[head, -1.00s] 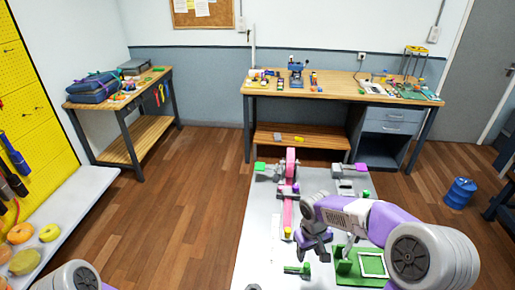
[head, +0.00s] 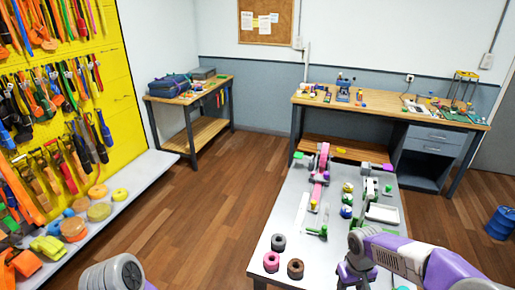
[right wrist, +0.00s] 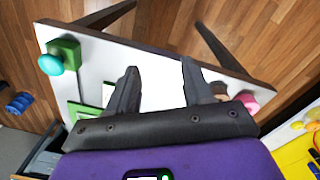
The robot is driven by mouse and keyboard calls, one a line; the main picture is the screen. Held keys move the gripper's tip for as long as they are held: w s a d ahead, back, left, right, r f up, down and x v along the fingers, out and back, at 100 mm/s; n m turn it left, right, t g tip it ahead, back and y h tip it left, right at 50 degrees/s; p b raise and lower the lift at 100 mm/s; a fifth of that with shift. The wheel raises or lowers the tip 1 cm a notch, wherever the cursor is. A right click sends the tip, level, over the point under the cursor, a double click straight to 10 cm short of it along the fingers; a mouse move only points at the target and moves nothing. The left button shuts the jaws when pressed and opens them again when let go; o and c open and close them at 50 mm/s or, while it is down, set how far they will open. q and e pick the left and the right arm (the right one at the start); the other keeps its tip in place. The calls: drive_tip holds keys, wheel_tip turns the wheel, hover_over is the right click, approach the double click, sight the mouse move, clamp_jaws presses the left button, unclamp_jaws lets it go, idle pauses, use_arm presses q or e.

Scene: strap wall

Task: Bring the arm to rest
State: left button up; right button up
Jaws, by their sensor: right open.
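My right arm (head: 400,255) comes in from the lower right of the head view, purple and white with grey joints. Its gripper (head: 350,275) is over the right front part of the white table (head: 262,245), near the picture's bottom edge. In the right wrist view the gripper (right wrist: 158,80) is open, with nothing between its two dark fingers. The white tabletop lies beyond the fingers there. Of my left arm, only a grey and purple link shows at the lower left of the head view; its gripper is out of view.
Grey, pink and brown rolls (head: 271,262) stand at the table's front left. A pink-wheeled device (head: 318,175) and small coloured parts stand farther back. A green block with a teal knob (right wrist: 62,58) is left of the fingers. A yellow strap wall (head: 118,85) and shelf stand left; floor between is clear.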

drive_tip(key=s+a+f+y, duration=0.2)
drive_tip(key=a+f+y, duration=0.1)
drive_tip(key=a+f, duration=0.65)
drive_tip(key=s+a+f+m+y, duration=0.1)
drive_tip(key=s+a+f+m, duration=0.3)
drive_tip(key=s+f, duration=1)
drive_tip(key=a+f, duration=0.1)
drive_tip(key=a, duration=0.2)
drive_tip(key=shift+a+t+y, duration=0.15)
drive_tip(key=shift+t+y, duration=0.15)
drive_tip(key=shift+c, duration=0.8)
drive_tip(key=shift+a, duration=0.1)
